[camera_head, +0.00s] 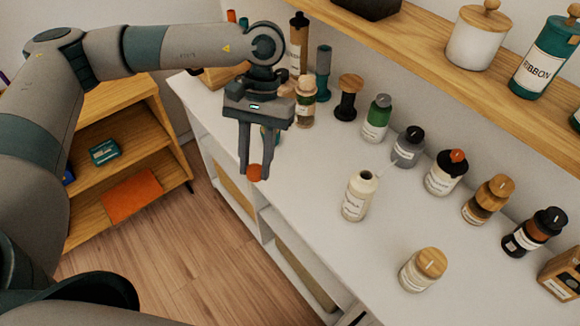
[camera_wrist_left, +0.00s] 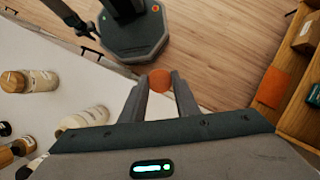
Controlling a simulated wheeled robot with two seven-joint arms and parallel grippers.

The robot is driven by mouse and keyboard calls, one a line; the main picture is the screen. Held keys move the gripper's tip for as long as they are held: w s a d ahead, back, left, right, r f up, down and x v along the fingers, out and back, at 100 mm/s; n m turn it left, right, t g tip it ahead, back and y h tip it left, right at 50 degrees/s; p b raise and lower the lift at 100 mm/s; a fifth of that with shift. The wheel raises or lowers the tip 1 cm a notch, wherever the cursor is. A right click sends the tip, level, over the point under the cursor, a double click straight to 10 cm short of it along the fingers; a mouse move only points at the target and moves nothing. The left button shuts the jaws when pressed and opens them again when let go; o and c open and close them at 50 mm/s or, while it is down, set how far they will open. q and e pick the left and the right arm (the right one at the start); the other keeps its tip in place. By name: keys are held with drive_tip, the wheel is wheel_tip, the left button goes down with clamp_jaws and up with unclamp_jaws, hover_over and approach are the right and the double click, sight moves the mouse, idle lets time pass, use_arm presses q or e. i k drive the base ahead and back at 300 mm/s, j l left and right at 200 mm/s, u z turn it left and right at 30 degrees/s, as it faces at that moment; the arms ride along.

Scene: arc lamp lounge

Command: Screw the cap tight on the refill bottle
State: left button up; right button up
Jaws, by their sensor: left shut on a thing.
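The cream refill bottle (camera_head: 356,197) stands upright on the white counter with its dark mouth open and no cap on it. It also shows in the left wrist view (camera_wrist_left: 84,121). My left gripper (camera_head: 254,174) is shut on a round orange-brown cap (camera_head: 254,173), held between the fingertips. The cap also shows between the fingers (camera_wrist_left: 160,82) in the left wrist view. In the head view the gripper points down, left of the bottle and apart from it, near the counter's front edge.
A wooden-lidded jar (camera_head: 422,270) stands in front and right of the bottle. Several capped bottles, including a green one (camera_head: 376,120), line the back of the white counter (camera_head: 310,235). A wooden shelf (camera_head: 480,75) runs above. The counter between gripper and bottle is clear.

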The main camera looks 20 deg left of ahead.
sight(361, 188)
drive_tip(key=j+z, duration=0.1)
drive_tip(key=z, duration=0.2)
drive_tip(key=j+z, duration=0.1)
drive_tip(key=z, duration=0.2)
drive_tip(key=k+j+z, duration=0.15)
drive_tip(key=j, duration=0.2)
drive_tip(key=k+j+z, duration=0.1)
drive_tip(key=j, duration=0.25)
drive_tip(key=k+j+z, duration=0.15)
drive_tip(key=j, duration=0.2)
drive_tip(key=k+j+z, duration=0.15)
drive_tip(key=j, duration=0.15)
drive_tip(key=k+j, duration=0.15)
drive_tip(key=j, duration=0.15)
drive_tip(key=k+j, duration=0.15)
drive_tip(key=j, duration=0.15)
drive_tip(key=k+j, duration=0.15)
drive_tip(key=j+z, duration=0.05)
drive_tip(key=j, duration=0.1)
